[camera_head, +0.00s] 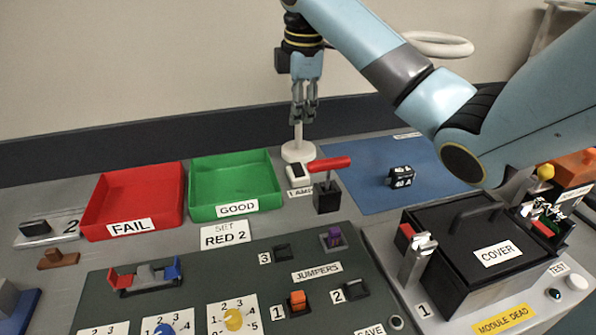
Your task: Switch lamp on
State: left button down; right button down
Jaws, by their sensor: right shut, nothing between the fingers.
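My right gripper (304,117) hangs pointing down in the upper middle of the head view, with its fingers shut and empty. It is in front of, or above, the white round stand (298,152) of what looks like the lamp; the arm hides much of the lamp's post. A white ring (437,45), which looks like the lamp's head, shows behind my right arm. A small white box with a dark top (299,174) sits just in front of the stand. A partly hidden label (300,192) is in front of this box. My left gripper is not in view.
A red-handled lever (328,164) on a black block stands close to the right of the white box. The green GOOD tray (236,179) and red FAIL tray (136,190) are to the left. A blue mat (440,158) with a small black block (401,176) is to the right.

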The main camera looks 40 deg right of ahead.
aim_at(298, 167)
jog(key=f, duration=0.4)
jog(key=w+f, duration=0.1)
jog(key=f, duration=0.7)
jog(key=shift+w+d, duration=0.2)
jog(key=shift+d, duration=0.2)
